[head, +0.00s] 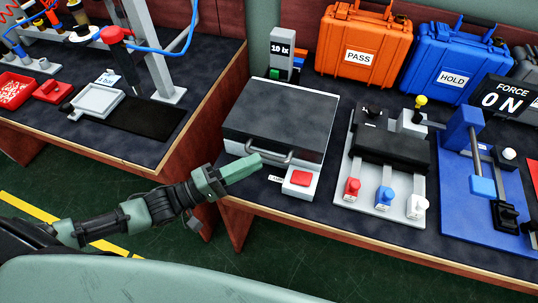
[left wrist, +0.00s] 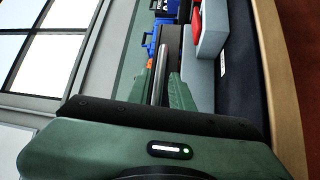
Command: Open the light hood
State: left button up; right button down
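The light hood (head: 280,118) is a box with a flat dark grey lid, lying closed on a light grey base on the bench in the head view. A grey bar handle (head: 270,157) runs along its front edge. My left gripper (head: 250,164) reaches the left end of this handle from the front left. In the left wrist view the bar (left wrist: 160,75) lies between the two green fingers (left wrist: 160,90), with little or no gap, so the gripper looks shut on it. My right gripper is in neither view.
A "10 lx" display (head: 283,47) stands behind the hood. A fixture with coloured knobs (head: 390,150) stands close on the right, and orange (head: 363,45) and blue (head: 452,65) cases stand behind.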

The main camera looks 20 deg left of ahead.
aim_at(268, 155)
pick_arm(q)
jog(key=shift+x, duration=2.35)
jog(key=shift+f, duration=0.1)
grip_shut()
